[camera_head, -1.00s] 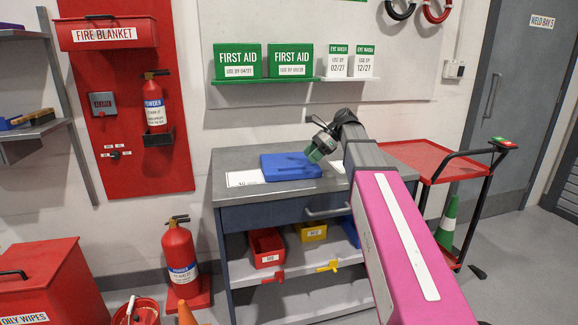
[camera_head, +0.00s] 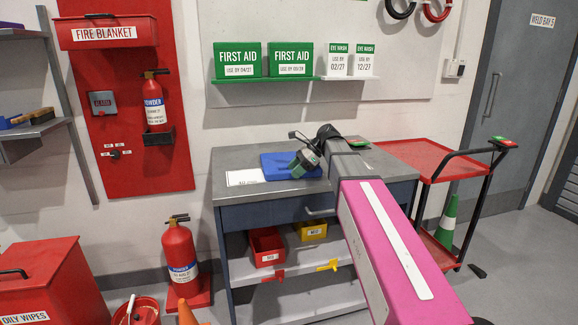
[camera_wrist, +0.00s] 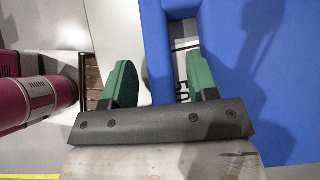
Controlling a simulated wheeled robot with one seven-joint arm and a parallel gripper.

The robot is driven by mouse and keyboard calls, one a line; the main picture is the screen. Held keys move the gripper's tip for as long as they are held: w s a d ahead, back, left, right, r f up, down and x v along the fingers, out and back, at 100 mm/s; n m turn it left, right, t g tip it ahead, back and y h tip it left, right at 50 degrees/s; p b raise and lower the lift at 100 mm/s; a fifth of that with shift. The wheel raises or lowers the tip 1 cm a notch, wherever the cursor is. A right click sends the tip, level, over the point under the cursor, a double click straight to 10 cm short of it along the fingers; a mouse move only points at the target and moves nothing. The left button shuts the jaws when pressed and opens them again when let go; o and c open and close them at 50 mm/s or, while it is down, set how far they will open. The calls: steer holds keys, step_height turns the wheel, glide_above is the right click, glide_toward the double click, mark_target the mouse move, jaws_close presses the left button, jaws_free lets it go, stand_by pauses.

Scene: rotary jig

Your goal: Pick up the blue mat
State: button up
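The blue mat (camera_head: 280,163) lies flat on the grey top of the workbench (camera_head: 310,188). In the wrist view the mat (camera_wrist: 270,90) fills the right side and has a slot near its left edge. My gripper (camera_head: 304,163) is low over the mat's right part in the head view. Its two green fingers stand apart in the wrist view (camera_wrist: 162,72), with nothing held. The mat's edge strip shows between them, the right finger over the slot and the left finger outside the edge. I cannot tell whether the fingers touch the mat.
A white label (camera_head: 245,177) lies left of the mat. Under the benchtop, a red bin (camera_head: 267,246) and a yellow bin (camera_head: 311,231) sit on a shelf. A red trolley (camera_head: 425,158) stands to the right. First aid boxes (camera_head: 238,60) are on the wall shelf behind.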

jaws_close()
steer(key=shift+r, duration=0.1)
